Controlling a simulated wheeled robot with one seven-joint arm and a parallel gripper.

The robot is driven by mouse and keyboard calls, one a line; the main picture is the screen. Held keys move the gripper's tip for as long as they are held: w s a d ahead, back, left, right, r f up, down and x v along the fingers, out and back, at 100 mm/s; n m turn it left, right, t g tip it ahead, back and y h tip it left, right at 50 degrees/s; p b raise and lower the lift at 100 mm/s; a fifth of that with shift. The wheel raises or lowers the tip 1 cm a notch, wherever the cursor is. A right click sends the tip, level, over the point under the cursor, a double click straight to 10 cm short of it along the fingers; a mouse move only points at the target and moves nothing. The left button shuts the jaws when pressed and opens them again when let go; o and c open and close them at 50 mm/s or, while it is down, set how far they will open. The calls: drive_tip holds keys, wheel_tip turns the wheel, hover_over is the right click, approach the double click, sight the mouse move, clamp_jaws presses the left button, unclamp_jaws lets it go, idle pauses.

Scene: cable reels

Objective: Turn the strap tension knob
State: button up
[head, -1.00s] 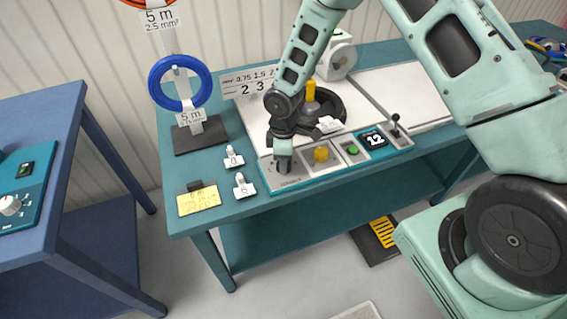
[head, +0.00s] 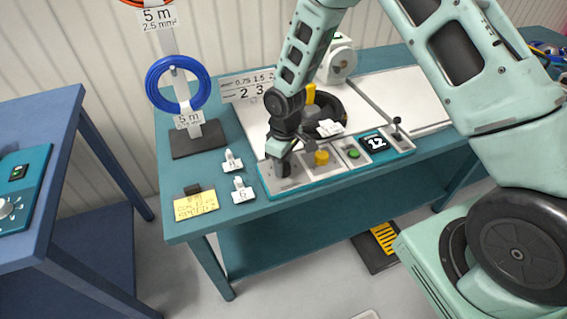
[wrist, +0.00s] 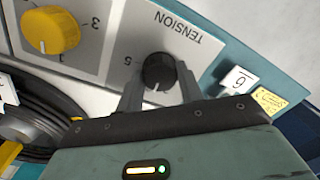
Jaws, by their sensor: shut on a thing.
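The black tension knob (wrist: 158,72) sits on a grey panel marked "TENSION" in the wrist view, with a "5" beside it. My gripper (wrist: 160,88) is shut on this knob, one finger on each side. In the head view my gripper (head: 280,160) is at the left end of the control panel (head: 300,183). The knob is mostly hidden there by the gripper.
A yellow knob (head: 321,157), a green button (head: 353,153), a display reading "12" (head: 376,142) and a lever (head: 396,125) lie to the right. Small label stands (head: 242,190) and a yellow note (head: 195,204) lie left. A blue coil (head: 179,104) hangs behind.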

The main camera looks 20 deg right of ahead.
drive_tip(key=shift+a, duration=0.1)
drive_tip(key=o, duration=1)
wheel_tip(320, 180, up, 17)
drive_tip(key=b, duration=0.2)
drive_tip(key=shift+w+d+r, duration=0.2)
drive_tip(key=shift+d, duration=0.1)
